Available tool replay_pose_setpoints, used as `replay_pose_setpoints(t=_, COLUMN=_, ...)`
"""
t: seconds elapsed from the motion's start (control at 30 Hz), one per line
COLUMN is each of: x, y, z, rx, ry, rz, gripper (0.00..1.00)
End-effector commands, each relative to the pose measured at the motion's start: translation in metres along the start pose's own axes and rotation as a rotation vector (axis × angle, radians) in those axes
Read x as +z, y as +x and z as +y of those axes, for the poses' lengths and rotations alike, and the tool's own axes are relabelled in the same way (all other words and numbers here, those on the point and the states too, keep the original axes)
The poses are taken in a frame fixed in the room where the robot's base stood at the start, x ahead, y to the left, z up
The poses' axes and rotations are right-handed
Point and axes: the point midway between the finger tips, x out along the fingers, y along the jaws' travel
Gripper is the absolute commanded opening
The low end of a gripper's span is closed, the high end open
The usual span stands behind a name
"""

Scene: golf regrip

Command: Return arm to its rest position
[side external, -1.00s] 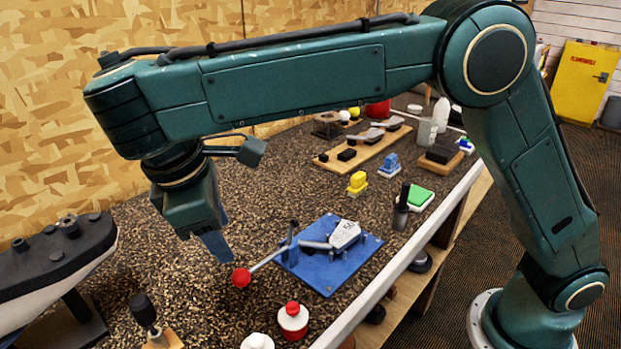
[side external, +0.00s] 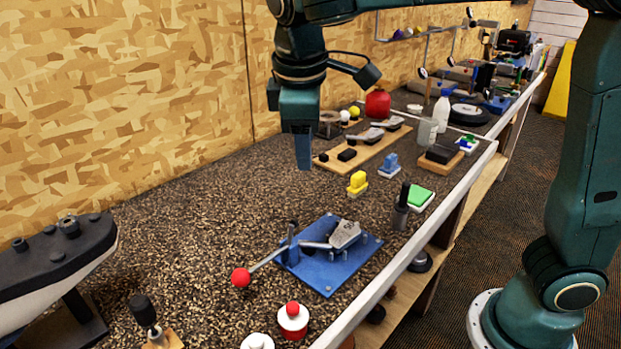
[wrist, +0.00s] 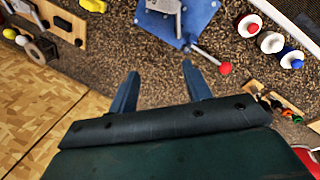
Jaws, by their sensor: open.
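My gripper (side external: 304,160) hangs high above the back of the speckled workbench, fingers pointing down, holding nothing. In the wrist view its two blue fingers (wrist: 161,92) are spread apart with only bench surface between them. A blue clamp fixture (side external: 328,268) sits on the bench in front of it, with a grey golf club head (side external: 345,234) resting on it. A lever with a red ball (side external: 241,277) sticks out from the fixture to the left. The fixture also shows at the top of the wrist view (wrist: 196,18), apart from my fingers.
A wooden board with club heads (side external: 362,148) lies behind. A yellow block (side external: 357,183), a blue block (side external: 389,165) and a green pad (side external: 419,197) stand to the right. A boat-like model (side external: 55,265) is at the left. A chipboard wall (side external: 120,90) closes the back.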

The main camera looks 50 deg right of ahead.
Motion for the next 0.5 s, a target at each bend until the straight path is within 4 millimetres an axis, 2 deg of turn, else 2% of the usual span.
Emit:
replay_pose_setpoints(t=0.03, x=0.013, y=-0.003, z=0.008, rx=0.003, ry=0.032, rz=0.015, gripper=0.49)
replay_pose_setpoints(t=0.2, x=0.052, y=-0.006, z=0.024, rx=0.01, ry=0.133, rz=0.065, gripper=0.49)
replay_pose_setpoints(t=0.5, x=0.118, y=-0.004, z=0.031, rx=0.008, ry=0.312, rz=0.161, gripper=0.49)
